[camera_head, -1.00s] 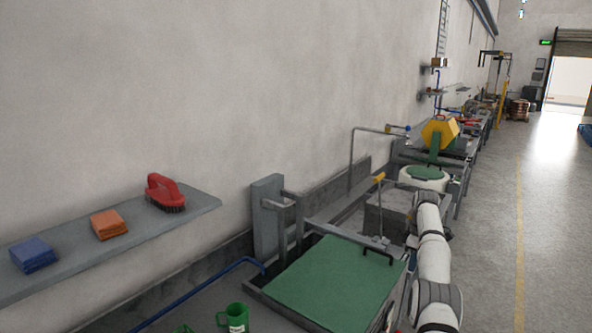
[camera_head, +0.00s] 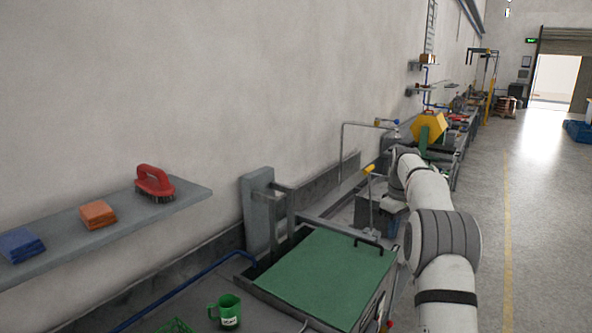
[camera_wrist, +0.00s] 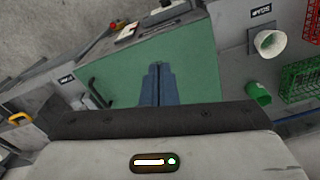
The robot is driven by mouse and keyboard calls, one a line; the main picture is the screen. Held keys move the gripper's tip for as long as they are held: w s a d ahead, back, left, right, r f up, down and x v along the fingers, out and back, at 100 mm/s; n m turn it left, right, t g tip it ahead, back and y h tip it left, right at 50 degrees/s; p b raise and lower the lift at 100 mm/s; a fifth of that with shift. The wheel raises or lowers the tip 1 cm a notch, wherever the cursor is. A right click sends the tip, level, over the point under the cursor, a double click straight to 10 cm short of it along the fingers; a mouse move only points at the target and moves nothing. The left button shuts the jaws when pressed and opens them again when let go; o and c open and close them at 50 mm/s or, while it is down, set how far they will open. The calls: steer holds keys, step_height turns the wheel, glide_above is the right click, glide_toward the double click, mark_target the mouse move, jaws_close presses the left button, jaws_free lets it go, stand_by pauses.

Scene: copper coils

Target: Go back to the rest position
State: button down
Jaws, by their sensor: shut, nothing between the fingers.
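My gripper (camera_wrist: 159,70) shows in the wrist view with its two blue-grey fingers side by side and shut, empty. Beyond them in that view is a flat green lid (camera_wrist: 205,75) with a black handle (camera_wrist: 98,92) on its left side. In the head view my white arm reaches in from the lower right, beside the same green lid (camera_head: 318,275). My fingers cannot be made out clearly in the head view.
A green mug (camera_head: 227,310) stands left of the lid. A wall shelf holds a red brush (camera_head: 154,180), orange cloths (camera_head: 97,214) and blue cloths (camera_head: 20,244). A yellow machine (camera_head: 430,127) stands farther back.

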steer(key=s+a+r+m+t+b, duration=0.1)
steer(key=s+a+r, duration=0.15)
steer(key=s, duration=0.45)
steer(key=s+a+r+m+b, duration=0.1)
steer(key=s+a+m, duration=0.15)
steer(key=s, duration=0.35)
steer(key=s+a+r+m+t+b, duration=0.1)
steer(key=s+a+r, duration=0.1)
steer(key=s+a, duration=0.35)
steer(key=s+a+f+m+b, duration=0.1)
steer(key=s+f, duration=0.4)
steer(key=s, duration=0.7)
steer(key=s+a+f+m+t+b, duration=0.1)
steer(key=s+f, duration=0.4)
steer(key=s, duration=0.8)
steer(key=shift+a+f+m+b, duration=0.2)
steer(key=shift+m+b, duration=0.15)
steer(key=shift+m, duration=0.3)
